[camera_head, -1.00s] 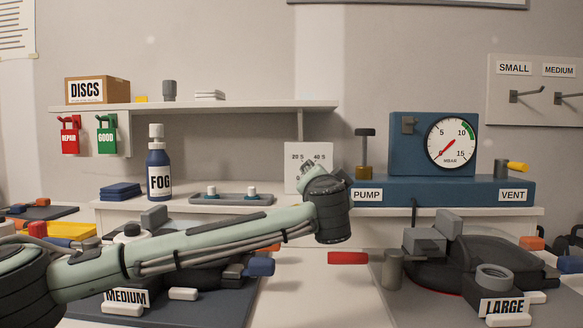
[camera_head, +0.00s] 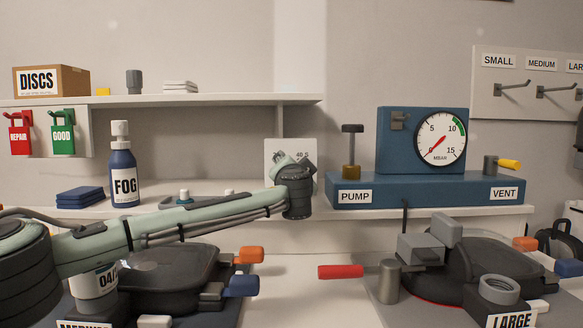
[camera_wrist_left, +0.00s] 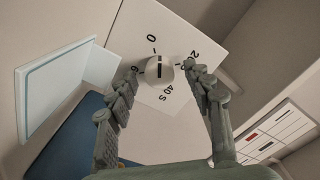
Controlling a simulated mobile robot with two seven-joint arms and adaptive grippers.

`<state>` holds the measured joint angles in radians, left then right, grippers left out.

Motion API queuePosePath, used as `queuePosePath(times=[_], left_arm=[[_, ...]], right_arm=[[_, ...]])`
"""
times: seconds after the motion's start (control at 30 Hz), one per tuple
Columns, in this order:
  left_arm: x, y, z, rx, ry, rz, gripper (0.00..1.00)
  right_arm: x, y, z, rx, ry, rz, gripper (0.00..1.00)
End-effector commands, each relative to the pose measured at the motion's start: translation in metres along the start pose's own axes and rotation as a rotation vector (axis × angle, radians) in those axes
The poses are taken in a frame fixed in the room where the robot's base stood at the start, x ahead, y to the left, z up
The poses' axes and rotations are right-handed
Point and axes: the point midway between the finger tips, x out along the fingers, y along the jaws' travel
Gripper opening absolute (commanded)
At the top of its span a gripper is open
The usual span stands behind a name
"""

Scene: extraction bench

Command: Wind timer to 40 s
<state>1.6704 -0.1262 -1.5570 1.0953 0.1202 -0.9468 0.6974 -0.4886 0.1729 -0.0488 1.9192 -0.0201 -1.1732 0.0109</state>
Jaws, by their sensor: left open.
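The timer is a white panel (camera_head: 277,150) on the back bench, left of the blue pump unit; my left wrist hides much of it in the head view. In the left wrist view its face (camera_wrist_left: 143,18) shows marks 0, 20, 40 S and a partly covered one at left. Its pale round knob (camera_wrist_left: 159,71) has a dark line pointing up, roughly toward 0. My left gripper (camera_wrist_left: 162,70) is open, with one finger on each side of the knob. I see gaps beside the knob and cannot tell the depth between fingertips and face. My right gripper is not in view.
The blue pump unit (camera_head: 425,190) with gauge stands right of the timer. A FOG bottle (camera_head: 123,172) and folded blue cloths (camera_head: 80,197) stand to the left. A shelf (camera_head: 200,101) runs above. Black devices with coloured handles (camera_head: 165,275) fill the front bench.

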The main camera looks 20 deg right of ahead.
Motion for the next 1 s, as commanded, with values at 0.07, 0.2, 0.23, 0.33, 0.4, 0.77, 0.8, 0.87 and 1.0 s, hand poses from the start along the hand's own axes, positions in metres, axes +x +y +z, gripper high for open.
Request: queuePosePath(times=[0.07, 0.2, 0.23, 0.33, 0.4, 0.77, 0.8, 0.87, 1.0], left_arm=[[0.0012, 0.0003, -0.0004, 0.000, 0.001, 0.000, 0.51], [0.0012, 0.0005, -0.0002, 0.000, 0.001, 0.001, 0.51], [0.0012, 0.0005, -0.0002, 0.000, 0.001, 0.001, 0.51], [0.0011, 0.0004, -0.0001, 0.000, 0.001, 0.001, 0.42], [0.0011, 0.0004, -0.0001, 0.000, 0.001, 0.001, 0.34], [0.0011, 0.0003, 0.0002, 0.000, 0.000, 0.000, 0.01], [0.0011, 0.0002, 0.0002, 0.001, 0.000, 0.000, 0.01], [0.0011, 0.0002, 0.0002, 0.001, 0.000, 0.000, 0.01], [0.0011, 0.0001, 0.0003, 0.001, 0.000, 0.000, 0.01]], right_arm=[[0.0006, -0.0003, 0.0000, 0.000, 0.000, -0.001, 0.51], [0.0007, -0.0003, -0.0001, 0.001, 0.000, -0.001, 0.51], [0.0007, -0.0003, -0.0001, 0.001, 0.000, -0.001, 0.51], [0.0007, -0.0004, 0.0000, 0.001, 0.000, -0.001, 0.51], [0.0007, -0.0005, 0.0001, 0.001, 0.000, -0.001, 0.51], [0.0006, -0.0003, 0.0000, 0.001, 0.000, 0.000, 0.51], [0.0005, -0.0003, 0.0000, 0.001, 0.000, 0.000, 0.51], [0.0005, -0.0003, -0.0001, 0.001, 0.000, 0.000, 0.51], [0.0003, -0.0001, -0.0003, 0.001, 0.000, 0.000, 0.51]])
